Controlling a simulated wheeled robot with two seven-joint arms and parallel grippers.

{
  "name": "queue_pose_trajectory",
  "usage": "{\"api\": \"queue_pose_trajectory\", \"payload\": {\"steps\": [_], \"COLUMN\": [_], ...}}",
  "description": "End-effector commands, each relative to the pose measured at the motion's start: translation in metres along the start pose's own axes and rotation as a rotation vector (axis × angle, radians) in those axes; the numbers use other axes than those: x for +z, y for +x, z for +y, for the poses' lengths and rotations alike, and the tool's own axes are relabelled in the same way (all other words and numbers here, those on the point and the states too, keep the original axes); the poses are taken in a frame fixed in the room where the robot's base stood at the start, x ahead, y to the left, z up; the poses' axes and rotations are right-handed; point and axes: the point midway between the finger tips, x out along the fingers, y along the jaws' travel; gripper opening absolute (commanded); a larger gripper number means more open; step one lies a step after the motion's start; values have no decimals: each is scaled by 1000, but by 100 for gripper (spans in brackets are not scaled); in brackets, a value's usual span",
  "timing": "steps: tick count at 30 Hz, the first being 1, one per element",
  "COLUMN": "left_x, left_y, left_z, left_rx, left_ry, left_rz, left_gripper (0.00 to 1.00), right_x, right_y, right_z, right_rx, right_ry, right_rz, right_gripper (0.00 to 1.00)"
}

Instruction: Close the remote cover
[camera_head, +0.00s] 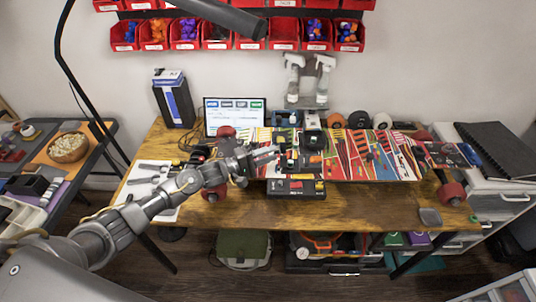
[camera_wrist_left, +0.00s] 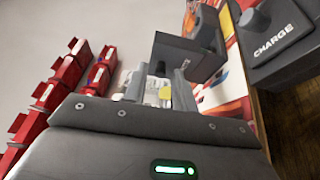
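My left gripper (camera_head: 266,152) reaches in over the left part of the upturned skateboard (camera_head: 345,160). In the left wrist view its two grey fingers (camera_wrist_left: 158,88) stand apart with nothing clearly held between them. A dark, open box-like part (camera_wrist_left: 190,55) is just beyond the fingertips; I cannot tell whether it is the remote's cover. A grey unit marked CHARGE (camera_wrist_left: 275,40) with a round knob lies to the right. Small black parts (camera_head: 312,139) sit on the board near the gripper. The remote cannot be picked out for sure. My right gripper is out of view.
A dark box with red and yellow parts (camera_head: 296,188) is at the front of the wooden table (camera_head: 350,205). A screen (camera_head: 234,115) stands behind, with red bins (camera_head: 185,33) on the wall. The table's front right is mostly free.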

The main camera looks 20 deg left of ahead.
Motion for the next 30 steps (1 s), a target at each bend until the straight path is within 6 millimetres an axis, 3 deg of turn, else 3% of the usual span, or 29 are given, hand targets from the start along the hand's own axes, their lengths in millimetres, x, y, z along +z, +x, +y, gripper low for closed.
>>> {"api": "queue_pose_trajectory", "payload": {"steps": [1, 6, 17, 30], "left_x": [0, 0, 0, 8], "left_y": [0, 0, 2, 19], "left_z": [0, 0, 6, 23], "left_rx": [0, 0, -36, -333], "left_ry": [0, 0, 14, 135], "left_rz": [0, 0, 1, -1], "left_gripper": [20, 0, 0, 0], "right_x": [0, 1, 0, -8], "right_y": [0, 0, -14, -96], "right_z": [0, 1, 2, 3], "right_rx": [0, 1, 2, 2], "right_ry": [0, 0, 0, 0], "right_rz": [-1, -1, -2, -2], "right_gripper": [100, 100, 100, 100]}}
